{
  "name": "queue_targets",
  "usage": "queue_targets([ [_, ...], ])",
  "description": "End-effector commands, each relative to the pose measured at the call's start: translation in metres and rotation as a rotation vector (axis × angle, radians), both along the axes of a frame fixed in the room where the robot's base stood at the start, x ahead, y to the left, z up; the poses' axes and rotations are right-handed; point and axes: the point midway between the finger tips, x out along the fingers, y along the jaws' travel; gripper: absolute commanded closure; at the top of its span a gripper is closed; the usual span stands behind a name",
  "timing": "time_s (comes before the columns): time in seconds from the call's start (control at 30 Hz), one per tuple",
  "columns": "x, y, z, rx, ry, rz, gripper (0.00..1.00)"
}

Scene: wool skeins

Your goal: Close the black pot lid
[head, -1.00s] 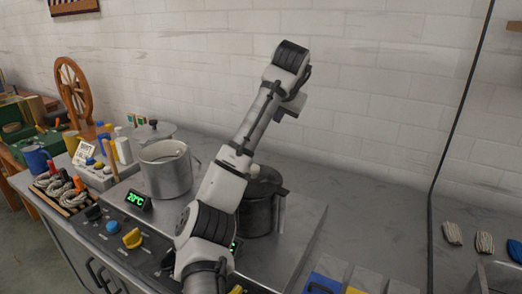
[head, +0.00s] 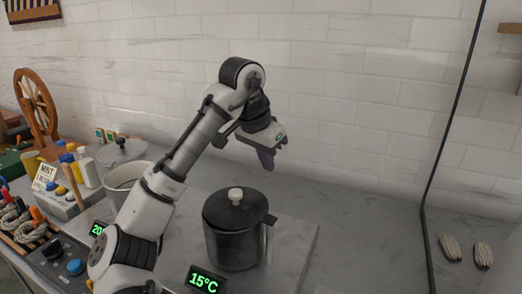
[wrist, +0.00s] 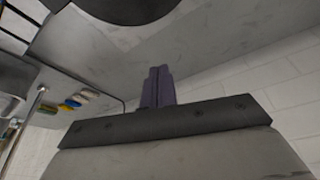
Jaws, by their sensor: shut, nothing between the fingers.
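The black pot (head: 234,242) stands upright on a grey slab in the head view. Its black lid (head: 218,209) lies across the top and looks level, with a pale knob (head: 235,194) in the middle. No gap shows between lid and rim from here. A pale upright handle is on the pot's right side. My gripper (head: 267,164) is above and behind the pot, apart from it, with its purple fingers together and empty. The fingers also show in the wrist view (wrist: 158,76). A dark round shape at the top of that view is probably the pot.
A green display (head: 204,281) reads 15°C in front. Pale skeins (head: 450,247) lie at the right. The counter right of the pot is clear.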

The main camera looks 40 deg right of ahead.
Motion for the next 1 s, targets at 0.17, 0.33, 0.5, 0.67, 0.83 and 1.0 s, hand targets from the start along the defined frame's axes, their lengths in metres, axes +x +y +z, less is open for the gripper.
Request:
queue_targets([
  [0.17,0.003,-0.012,-0.037,0.002,0.000,0.002,1.00],
  [0.33,0.000,0.007,-0.041,0.000,-0.003,0.003,1.00],
  [0.5,-0.003,0.022,-0.042,-0.001,-0.001,0.003,1.00],
  [0.67,-0.005,0.025,-0.042,-0.001,-0.002,0.002,1.00],
  [0.83,-0.005,0.025,-0.042,-0.001,-0.002,0.002,1.00],
  [1.0,-0.003,0.023,-0.041,-0.001,0.000,0.003,1.00],
])
